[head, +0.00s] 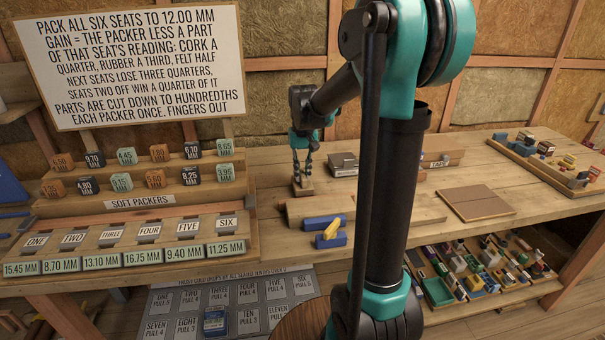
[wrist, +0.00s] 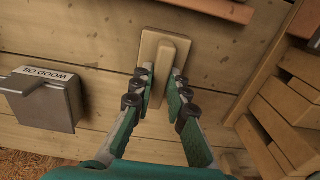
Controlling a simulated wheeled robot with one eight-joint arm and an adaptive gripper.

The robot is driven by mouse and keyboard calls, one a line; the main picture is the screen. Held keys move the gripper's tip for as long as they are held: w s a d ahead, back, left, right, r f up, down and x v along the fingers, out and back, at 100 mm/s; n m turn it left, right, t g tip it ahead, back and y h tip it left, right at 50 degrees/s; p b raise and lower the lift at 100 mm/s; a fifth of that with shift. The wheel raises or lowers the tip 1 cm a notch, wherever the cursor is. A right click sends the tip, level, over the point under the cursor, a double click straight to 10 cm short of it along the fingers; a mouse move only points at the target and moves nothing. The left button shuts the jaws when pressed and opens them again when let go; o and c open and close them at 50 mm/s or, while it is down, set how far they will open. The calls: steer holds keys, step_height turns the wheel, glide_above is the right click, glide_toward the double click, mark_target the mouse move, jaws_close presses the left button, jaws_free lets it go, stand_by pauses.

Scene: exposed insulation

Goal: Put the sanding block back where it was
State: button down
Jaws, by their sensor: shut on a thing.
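The sanding block is a pale wooden piece with a flat base and a raised grip along its top. It shows in the wrist view (wrist: 164,50) at the top middle and in the head view (head: 303,188) on or just above the bench. My gripper (head: 302,160) points down over it. In the wrist view my gripper's fingers (wrist: 163,88) are shut on the near part of the raised grip, one on each side. I cannot tell whether the base touches the bench (wrist: 95,65).
A grey WOOD OIL box (wrist: 45,100) stands left of the block in the wrist view. Stepped wooden pieces (wrist: 285,115) are at the right. In the head view, blue and yellow blocks (head: 325,231) lie nearer the front, and a packer rack (head: 145,200) stands left.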

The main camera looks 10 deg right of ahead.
mark_target(303, 174)
steer(key=shift+f, duration=0.2)
steer(key=c, duration=1.5)
jaws_free()
step_height(303, 174, up, 12)
steer(key=shift+s+r, duration=0.15)
